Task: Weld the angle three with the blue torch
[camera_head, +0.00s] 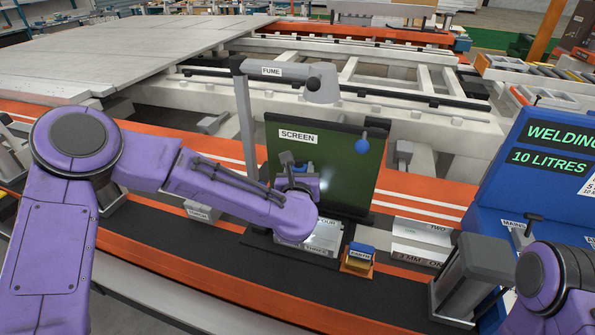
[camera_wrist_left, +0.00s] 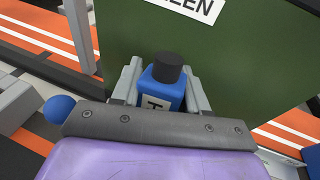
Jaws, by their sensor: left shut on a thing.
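My left gripper (camera_wrist_left: 162,92) is shut on the blue torch (camera_wrist_left: 165,85), a blue body with a dark round cap and a partly visible label, between its grey fingers. In the head view my left gripper (camera_head: 294,168) is in front of the green screen, above the labelled metal angles, and the torch is mostly hidden there.
The green screen (camera_head: 340,185) stands close behind the gripper. A grey fume arm (camera_head: 242,120) rises left of it. The blue welding unit (camera_head: 535,185) stands far right.

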